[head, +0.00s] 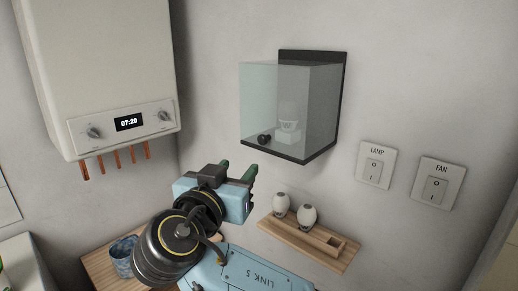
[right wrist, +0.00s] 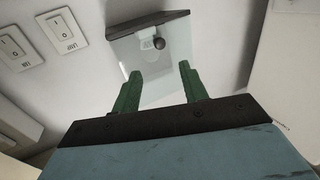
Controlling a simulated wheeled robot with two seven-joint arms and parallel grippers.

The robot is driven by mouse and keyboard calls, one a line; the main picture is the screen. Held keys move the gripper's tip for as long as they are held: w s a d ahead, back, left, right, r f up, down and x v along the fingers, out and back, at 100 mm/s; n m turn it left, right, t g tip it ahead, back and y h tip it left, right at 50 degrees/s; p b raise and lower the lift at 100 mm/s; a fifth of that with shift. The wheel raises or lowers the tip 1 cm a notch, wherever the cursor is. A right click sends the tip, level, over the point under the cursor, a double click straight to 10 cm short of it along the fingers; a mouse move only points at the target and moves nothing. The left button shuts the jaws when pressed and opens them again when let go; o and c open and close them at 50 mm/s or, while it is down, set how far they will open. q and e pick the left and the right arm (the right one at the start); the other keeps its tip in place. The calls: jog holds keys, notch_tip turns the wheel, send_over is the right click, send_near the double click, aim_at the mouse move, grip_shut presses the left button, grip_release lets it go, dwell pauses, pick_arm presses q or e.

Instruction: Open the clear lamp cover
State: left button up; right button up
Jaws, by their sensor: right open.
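The clear lamp cover (head: 265,95) is a see-through box on a dark back plate on the wall, and it looks closed. A small black knob (head: 264,140) sits low on its front, and a white lamp fitting (head: 289,125) shows inside. My right gripper (head: 238,171) is open and empty, below the cover and apart from it. In the right wrist view the green fingers (right wrist: 160,88) point toward the cover (right wrist: 165,65), with the knob (right wrist: 159,43) beyond the gap between them. My left gripper is not in view.
LAMP (head: 375,165) and FAN (head: 437,184) switches are on the right. A boiler (head: 100,60) hangs at left. A blue cup (head: 122,257) stands lower left.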

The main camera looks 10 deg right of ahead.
aim_at(262, 142)
jog(key=p+x, duration=0.2)
jog(key=x, duration=1.1)
jog(key=shift+d+r, duration=0.1)
jog(key=shift+d, duration=0.1)
grip_shut()
